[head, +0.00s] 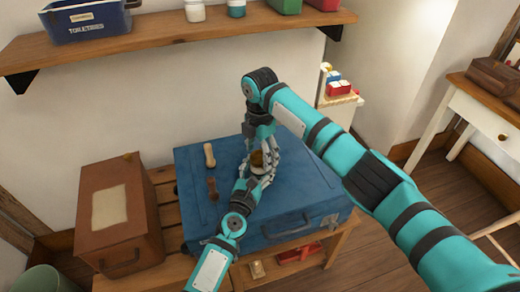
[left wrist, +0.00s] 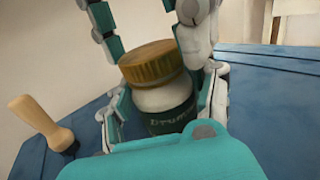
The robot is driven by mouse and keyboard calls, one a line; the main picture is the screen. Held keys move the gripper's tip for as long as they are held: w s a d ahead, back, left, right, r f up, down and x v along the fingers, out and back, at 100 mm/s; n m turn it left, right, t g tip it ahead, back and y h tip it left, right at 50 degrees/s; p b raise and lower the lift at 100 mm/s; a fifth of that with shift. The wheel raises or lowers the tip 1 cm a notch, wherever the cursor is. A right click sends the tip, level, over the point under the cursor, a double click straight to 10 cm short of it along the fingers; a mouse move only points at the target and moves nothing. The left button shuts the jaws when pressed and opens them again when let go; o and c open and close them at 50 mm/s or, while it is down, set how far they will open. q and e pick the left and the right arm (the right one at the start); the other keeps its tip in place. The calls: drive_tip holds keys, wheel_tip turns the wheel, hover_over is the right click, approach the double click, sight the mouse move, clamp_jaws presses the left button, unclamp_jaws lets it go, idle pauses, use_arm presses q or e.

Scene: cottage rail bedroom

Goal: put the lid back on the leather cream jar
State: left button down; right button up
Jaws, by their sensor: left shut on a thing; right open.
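The leather cream jar (left wrist: 165,108) is white with a dark green label and stands on the blue suitcase (head: 290,215). Its gold-brown lid (left wrist: 150,63) sits on top of the jar, looking slightly tilted in the left wrist view; whether it is screwed tight I cannot tell. In the head view the lid (head: 257,158) shows between the grippers, and the jar body is mostly hidden. My left gripper (head: 256,174) is shut around the jar's body, low down. My right gripper (head: 263,150) comes from above, open, with its fingers on either side of the lid.
A brown box (head: 118,225) stands on the slatted bench at left. A wall shelf (head: 170,32) with containers hangs above. The suitcase's right part is clear.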

drive_tip(key=shift+c, duration=0.4)
drive_tip(key=c, duration=1.2)
drive_tip(key=shift+o, duration=0.2)
drive_tip(key=m, duration=0.6)
drive_tip(key=shift+s, duration=0.1)
drive_tip(key=m, duration=0.5)
drive_tip(key=shift+a, duration=0.1)
drive_tip(key=m, duration=1.1)
drive_tip(key=shift+m, duration=0.4)
drive_tip(key=m, duration=0.3)
